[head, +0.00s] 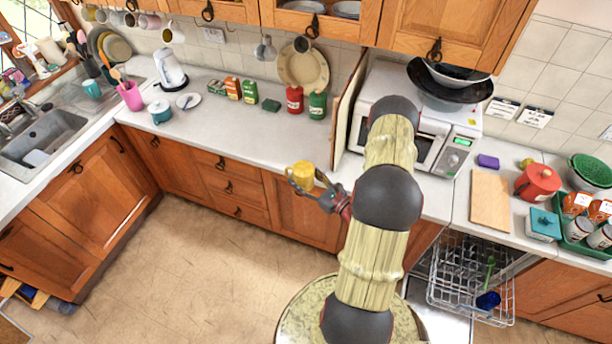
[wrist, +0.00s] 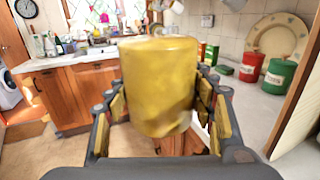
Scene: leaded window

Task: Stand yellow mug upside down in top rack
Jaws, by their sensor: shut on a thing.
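The yellow mug (head: 303,175) is held by my gripper (head: 318,187) in front of the counter edge, above the floor. In the wrist view the yellow mug (wrist: 158,85) fills the middle, between the two fingers of my gripper (wrist: 160,110). A closed yellow face shows on its upper end there; I cannot tell for sure which way its mouth points. The top rack (head: 470,275) of the open dishwasher is pulled out at the lower right of the head view. A dark blue cup (head: 488,300) and a green utensil (head: 490,268) are in it.
My arm stands between the mug and the rack in the head view. A microwave (head: 425,125) and a wooden board (head: 490,200) are on the counter. The floor (head: 190,270) at the left is clear.

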